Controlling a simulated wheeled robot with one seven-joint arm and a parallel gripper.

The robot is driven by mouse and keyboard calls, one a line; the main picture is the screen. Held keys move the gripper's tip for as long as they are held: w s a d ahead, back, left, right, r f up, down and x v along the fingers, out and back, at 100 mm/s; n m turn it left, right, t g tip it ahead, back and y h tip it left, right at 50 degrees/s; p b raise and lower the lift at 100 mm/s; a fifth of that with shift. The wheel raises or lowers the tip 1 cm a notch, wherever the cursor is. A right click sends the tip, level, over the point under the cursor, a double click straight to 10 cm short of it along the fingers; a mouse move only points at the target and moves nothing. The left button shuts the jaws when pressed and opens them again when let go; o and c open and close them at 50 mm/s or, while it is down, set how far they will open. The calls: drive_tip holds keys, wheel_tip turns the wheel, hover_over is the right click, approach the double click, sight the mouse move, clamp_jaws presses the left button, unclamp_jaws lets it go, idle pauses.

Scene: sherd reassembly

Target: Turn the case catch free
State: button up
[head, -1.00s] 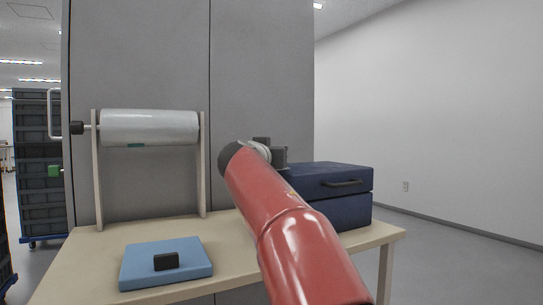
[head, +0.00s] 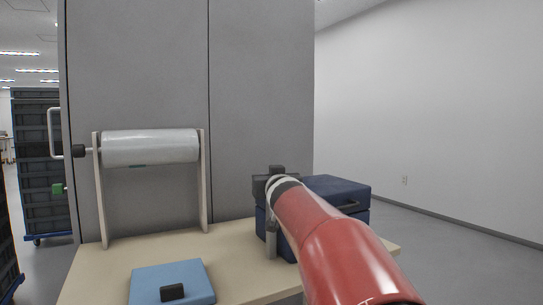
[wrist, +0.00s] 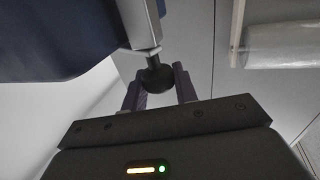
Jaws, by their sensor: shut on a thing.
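The dark blue case (head: 338,187) sits at the right end of the table, lid down. In the wrist view it fills the upper left (wrist: 55,40). The catch is a grey metal bar (wrist: 138,22) beside the case, ending in a round black knob (wrist: 154,76). My gripper (wrist: 158,84) has one finger on each side of the knob and is shut on it. In the head view my gripper (head: 268,188) is at the case's left side, and my red arm hides part of the case front.
A blue pad (head: 195,272) with a black block (head: 172,292) lies at the table's front left. A roll (head: 150,147) on a wooden stand is behind it. A grey cabinet (head: 140,70) stands at the back. The middle of the table (head: 232,245) is bare.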

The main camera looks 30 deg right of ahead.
drive_tip(key=shift+r+y+p, duration=0.5)
drive_tip(key=shift+r+p, duration=0.05)
drive_tip(key=shift+p, duration=0.25)
drive_tip(key=shift+f+n+t+y+p, duration=0.3)
drive_tip(key=shift+n+y+p, duration=0.1)
drive_tip(key=shift+n, duration=0.2)
drive_tip(key=shift+d+n+y+p, duration=0.1)
drive_tip(key=shift+n+y+p, duration=0.85)
drive_tip(key=shift+y, duration=0.65)
drive_tip(key=n+y, duration=0.1)
drive_tip(key=y, duration=0.1)
drive_tip(key=shift+f+n+y, duration=0.2)
drive_tip(key=shift+n+y, duration=0.1)
drive_tip(key=shift+n, duration=0.05)
drive_tip(key=n+g+y, duration=0.1)
drive_tip(key=n+y, duration=0.1)
drive_tip(key=y, duration=0.1)
drive_tip(key=n+g+y, duration=0.1)
drive_tip(key=n+y, duration=0.1)
drive_tip(key=y, duration=0.1)
drive_tip(key=shift+n+g+y, duration=1.7)
drive_tip(key=shift+y, duration=0.5)
drive_tip(key=shift+g, duration=0.3)
drive_tip(key=o, duration=1)
drive_tip(key=shift+c, duration=0.2)
